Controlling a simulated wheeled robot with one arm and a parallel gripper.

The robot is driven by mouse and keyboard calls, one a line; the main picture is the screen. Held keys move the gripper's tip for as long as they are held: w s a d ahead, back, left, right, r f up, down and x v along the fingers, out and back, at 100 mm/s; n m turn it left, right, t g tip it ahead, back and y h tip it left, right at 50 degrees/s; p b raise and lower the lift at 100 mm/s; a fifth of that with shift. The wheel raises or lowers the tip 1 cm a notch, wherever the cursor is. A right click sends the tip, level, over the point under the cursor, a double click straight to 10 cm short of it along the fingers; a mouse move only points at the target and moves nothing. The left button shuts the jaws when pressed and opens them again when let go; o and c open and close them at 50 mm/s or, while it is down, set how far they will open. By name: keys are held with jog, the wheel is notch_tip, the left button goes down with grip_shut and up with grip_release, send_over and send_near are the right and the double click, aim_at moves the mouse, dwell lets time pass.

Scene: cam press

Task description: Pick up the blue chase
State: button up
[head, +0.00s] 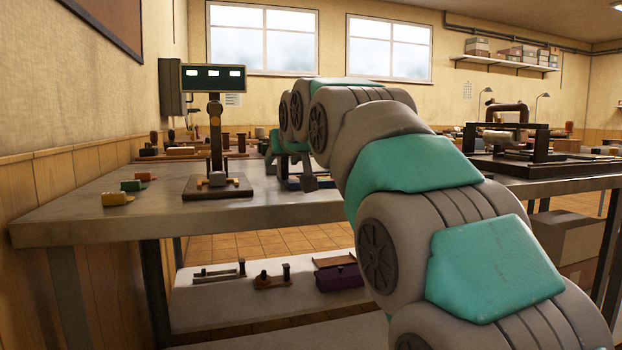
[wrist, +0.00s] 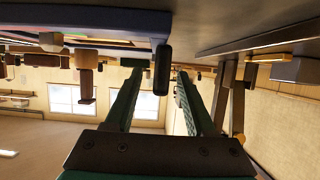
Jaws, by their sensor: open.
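The blue chase (head: 293,183) lies on the grey bench, a small strip of it showing beneath my gripper in the head view. My gripper (head: 296,168) is just above it, partly hidden by my own arm. In the upside-down wrist view, a dark blue slab (wrist: 90,17) fills the upper left; it looks like the chase. A dark upright knob (wrist: 162,70) at its end appears between the two green fingers of my gripper (wrist: 159,85). The fingers are open, with space on both sides of the knob. Contact is not visible.
A small press with a display post (head: 215,130) stands left of my gripper. A larger machine (head: 520,140) stands at right. A lower shelf (head: 230,305) holds several tools.

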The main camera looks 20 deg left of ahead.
jog(key=shift+c, duration=0.2)
grip_shut()
jog(key=shift+r, duration=0.1)
dwell(1.0)
